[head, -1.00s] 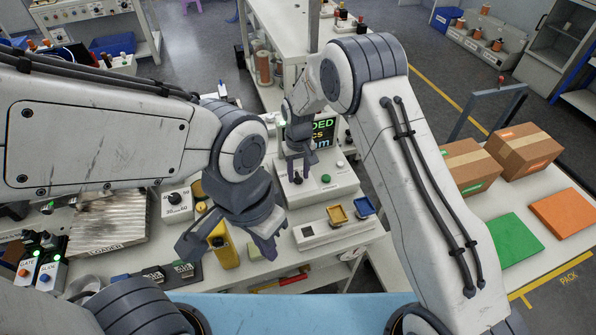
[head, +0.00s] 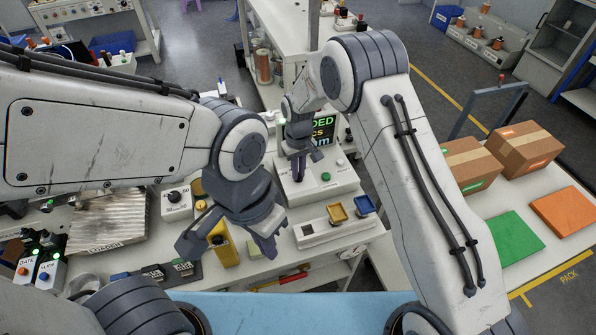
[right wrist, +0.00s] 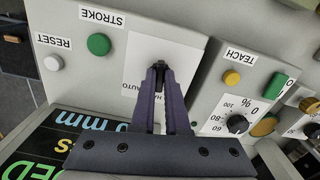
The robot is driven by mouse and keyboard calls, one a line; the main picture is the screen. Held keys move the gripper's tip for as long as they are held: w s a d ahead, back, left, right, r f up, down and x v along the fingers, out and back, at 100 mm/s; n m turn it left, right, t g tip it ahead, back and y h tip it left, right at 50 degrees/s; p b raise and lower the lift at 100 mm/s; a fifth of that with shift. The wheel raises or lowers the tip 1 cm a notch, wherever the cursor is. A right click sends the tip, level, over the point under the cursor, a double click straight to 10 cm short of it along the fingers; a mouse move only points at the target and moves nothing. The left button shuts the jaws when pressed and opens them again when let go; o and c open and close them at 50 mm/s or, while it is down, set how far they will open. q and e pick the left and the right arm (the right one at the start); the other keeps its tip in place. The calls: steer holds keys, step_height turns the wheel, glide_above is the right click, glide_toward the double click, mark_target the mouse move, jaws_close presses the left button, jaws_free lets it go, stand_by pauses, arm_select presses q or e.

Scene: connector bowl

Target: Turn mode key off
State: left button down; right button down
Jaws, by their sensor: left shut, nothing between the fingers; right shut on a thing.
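The mode key (right wrist: 159,66) is a small dark key on a white plate (right wrist: 185,58) in the right wrist view. The plate's lettering is partly covered; "AUTO" shows to the left of the fingers. My right gripper (right wrist: 160,76) is shut on the key, its fingers hiding most of it, so I cannot tell its angle. In the head view my right gripper (head: 299,178) points down at the light grey control box (head: 335,180), and the key is hidden there. My left gripper (head: 268,250) is shut and empty, in front of that box above the bench.
A green STROKE button (right wrist: 99,44) and a white RESET button (right wrist: 54,63) are beside the key plate. A TEACH box (right wrist: 232,78) with a dial (right wrist: 237,124) is on the other side. A yellow device (head: 224,247) stands near my left gripper.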

steer(key=n, duration=0.3)
steer(key=shift+n+b, duration=0.4)
steer(key=shift+n, duration=1.6)
steer(key=c, duration=0.9)
jaws_free()
step_height(320, 180, up, 10)
steer(key=shift+r+b, duration=0.25)
steer(key=shift+b, duration=0.65)
